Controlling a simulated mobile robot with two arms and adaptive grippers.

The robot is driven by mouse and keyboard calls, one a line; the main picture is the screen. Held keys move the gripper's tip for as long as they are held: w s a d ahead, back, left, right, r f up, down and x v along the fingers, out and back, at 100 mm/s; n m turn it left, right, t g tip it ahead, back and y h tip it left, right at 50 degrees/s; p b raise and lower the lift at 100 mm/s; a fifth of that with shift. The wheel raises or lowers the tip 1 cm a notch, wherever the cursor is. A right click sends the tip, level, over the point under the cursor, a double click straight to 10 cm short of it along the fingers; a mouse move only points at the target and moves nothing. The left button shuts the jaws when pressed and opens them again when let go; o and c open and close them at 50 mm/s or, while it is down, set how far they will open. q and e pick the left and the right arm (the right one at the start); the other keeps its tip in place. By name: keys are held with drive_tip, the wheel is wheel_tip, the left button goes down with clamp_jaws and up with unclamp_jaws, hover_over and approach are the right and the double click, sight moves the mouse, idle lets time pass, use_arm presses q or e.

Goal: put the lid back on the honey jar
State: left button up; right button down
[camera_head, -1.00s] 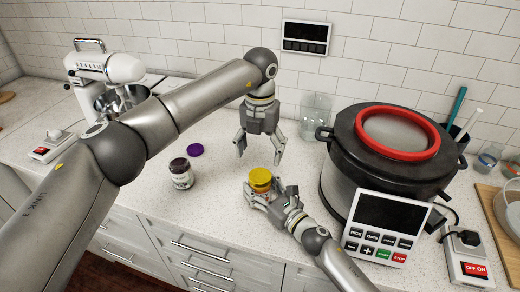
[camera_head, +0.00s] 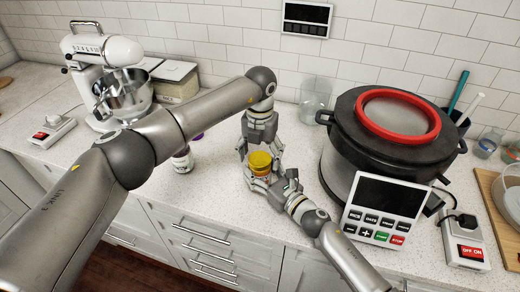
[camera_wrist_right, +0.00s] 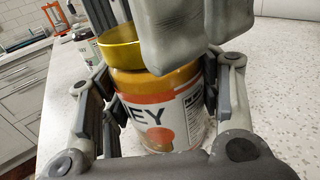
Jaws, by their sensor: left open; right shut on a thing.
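The honey jar (camera_wrist_right: 165,110) stands upright on the counter, amber with a white and orange label. My right gripper (camera_head: 262,180) is shut around its body. The yellow lid (camera_head: 260,160) is at the jar's mouth. In the right wrist view the lid (camera_wrist_right: 122,48) looks shifted to the left and tilted, with amber showing beside it. My left gripper (camera_head: 260,153) points down over the lid, open, with its fingers on either side. In the right wrist view its grey fingers hide part of the lid, and I cannot tell whether they touch it.
A dark jar (camera_head: 183,161) and a purple lid (camera_head: 197,137) lie partly behind my left arm. A large pot with a red ring (camera_head: 397,118) and a control panel (camera_head: 385,208) stand at right. A glass jar (camera_head: 315,100) is behind. The front counter is clear.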

use_arm(q)
drive_tip(key=c, duration=1.1)
drive_tip(key=o, duration=1.2)
wheel_tip(320, 180, up, 12)
